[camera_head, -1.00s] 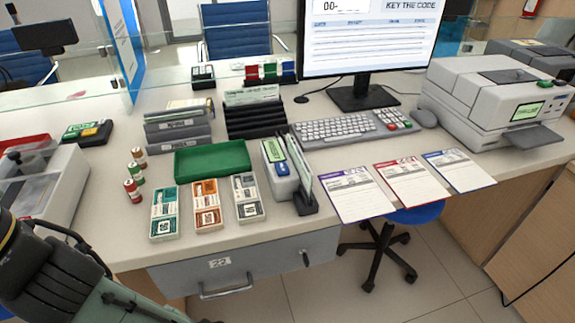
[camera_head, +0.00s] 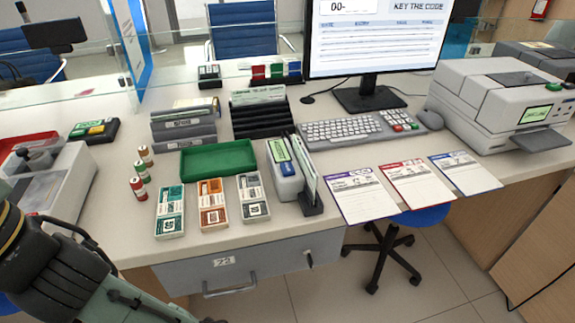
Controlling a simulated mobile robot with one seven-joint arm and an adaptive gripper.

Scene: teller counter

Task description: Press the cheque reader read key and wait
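A small light-grey device (camera_head: 286,182) stands near the counter's front edge, right of the green tray. It has a small green and blue panel (camera_head: 280,153) on top and a slot with upright papers (camera_head: 307,165) along its right side. It looks like the cheque reader, but its key is too small to make out for certain. My arm shows at the lower left and runs out of the bottom of the picture. My gripper is not in view, so its state and distance from the device cannot be seen.
A green tray (camera_head: 217,159), several banded note packs in three boxes (camera_head: 213,217) and coin rolls (camera_head: 138,188) lie left of the device. Forms (camera_head: 360,194) lie to its right. A keyboard (camera_head: 341,131), monitor (camera_head: 372,38) and large printer (camera_head: 500,105) stand behind. A drawer (camera_head: 240,262) is below.

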